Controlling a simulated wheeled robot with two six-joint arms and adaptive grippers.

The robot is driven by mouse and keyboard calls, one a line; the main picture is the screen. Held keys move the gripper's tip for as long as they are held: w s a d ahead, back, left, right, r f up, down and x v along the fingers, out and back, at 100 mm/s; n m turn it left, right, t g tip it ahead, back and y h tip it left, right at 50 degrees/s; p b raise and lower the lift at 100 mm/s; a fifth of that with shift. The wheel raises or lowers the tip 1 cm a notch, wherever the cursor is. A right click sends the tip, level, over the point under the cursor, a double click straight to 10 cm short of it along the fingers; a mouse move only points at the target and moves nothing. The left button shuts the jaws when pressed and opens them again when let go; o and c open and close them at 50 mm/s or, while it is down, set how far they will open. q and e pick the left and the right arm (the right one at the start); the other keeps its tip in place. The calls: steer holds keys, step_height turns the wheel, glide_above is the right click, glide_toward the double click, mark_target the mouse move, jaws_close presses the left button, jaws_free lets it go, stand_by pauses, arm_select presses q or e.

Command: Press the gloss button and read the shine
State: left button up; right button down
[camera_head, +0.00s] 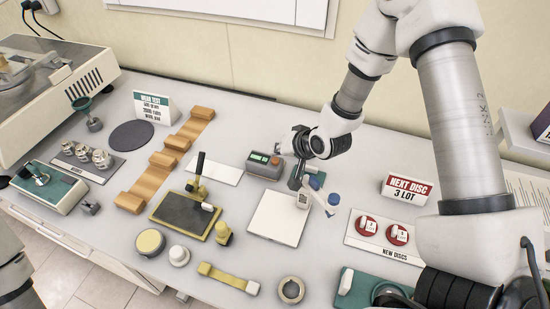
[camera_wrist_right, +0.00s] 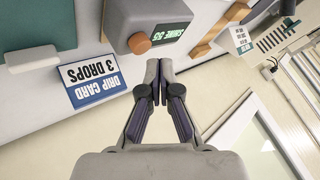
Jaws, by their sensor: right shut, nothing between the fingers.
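The gloss meter (camera_head: 262,166) is a grey box with a small green display on the table, at the middle of the head view. In the right wrist view the gloss meter (camera_wrist_right: 177,8) shows upside down, with an orange button (camera_wrist_right: 139,43) on its face and a lit green display (camera_wrist_right: 168,37). The display seems to read SHINE with two digits, perhaps 55. My right gripper (camera_wrist_right: 160,64) is shut and empty, its tips close beside the button; contact is unclear. In the head view its wrist is just right of the meter. My left gripper is out of view.
A DRIP CARD sign (camera_wrist_right: 92,78) stands close to my right gripper. A dark tray (camera_head: 180,214) is to the left, new red discs (camera_head: 397,235) to the right.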

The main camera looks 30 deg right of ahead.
mark_target(277, 161)
steer(key=shift+r+p, duration=1.9)
steer(key=shift+r, duration=0.7)
steer(key=shift+f, duration=0.1)
steer(key=shift+f, duration=0.1)
